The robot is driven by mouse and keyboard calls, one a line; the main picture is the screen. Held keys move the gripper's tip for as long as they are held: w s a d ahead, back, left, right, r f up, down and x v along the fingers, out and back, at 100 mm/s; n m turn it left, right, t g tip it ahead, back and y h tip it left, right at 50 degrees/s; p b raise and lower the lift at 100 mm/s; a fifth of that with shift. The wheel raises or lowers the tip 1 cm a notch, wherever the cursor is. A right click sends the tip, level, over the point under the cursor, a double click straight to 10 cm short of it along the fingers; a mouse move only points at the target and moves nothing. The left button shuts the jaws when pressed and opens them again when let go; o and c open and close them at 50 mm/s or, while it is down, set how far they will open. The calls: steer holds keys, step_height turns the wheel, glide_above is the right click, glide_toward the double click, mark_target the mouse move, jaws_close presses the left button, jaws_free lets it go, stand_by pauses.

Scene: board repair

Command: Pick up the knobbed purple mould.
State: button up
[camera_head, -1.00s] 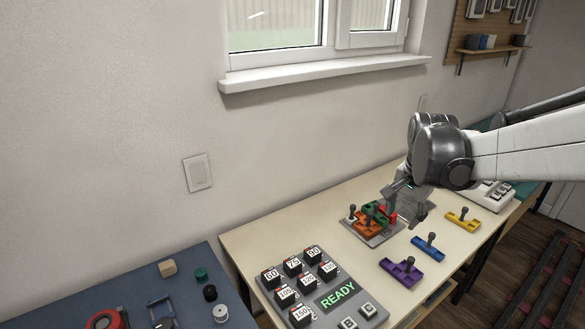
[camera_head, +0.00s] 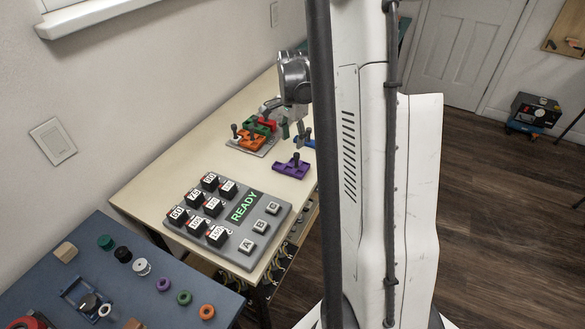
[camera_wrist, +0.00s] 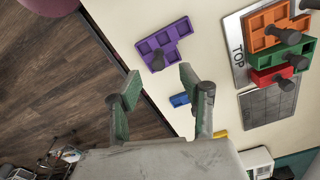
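The knobbed purple mould (camera_head: 291,169) lies on the cream table near its right edge, its dark knob upright. In the wrist view the purple mould (camera_wrist: 172,40) is just beyond my fingertips, with its knob near the gap between them. My gripper (camera_wrist: 158,82) is open and empty, with its two green-padded fingers spread. In the head view my gripper (camera_head: 284,128) is above the table, behind the purple mould and beside the tray of moulds. It does not touch the purple mould.
A grey tray (camera_wrist: 237,58) holds orange, green and red knobbed moulds. A blue mould (camera_wrist: 179,100) and a yellow mould (camera_wrist: 220,134) lie nearby. The READY panel (camera_head: 246,258) with weight blocks stands in front. My white column hides the table's right side in the head view.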

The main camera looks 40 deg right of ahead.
mark_target(296, 154)
step_height(296, 154, down, 4)
steer(key=shift+r, duration=0.1)
steer(key=shift+s+d+f, duration=0.1)
steer(key=shift+d+f, duration=0.1)
steer(key=shift+f, duration=0.65)
steer(key=shift+s+d+f, duration=0.1)
steer(key=shift+d+f, duration=0.05)
steer(key=shift+f, duration=0.75)
steer(key=shift+d+f, duration=0.2)
steer(key=shift+f, duration=0.65)
jaws_close()
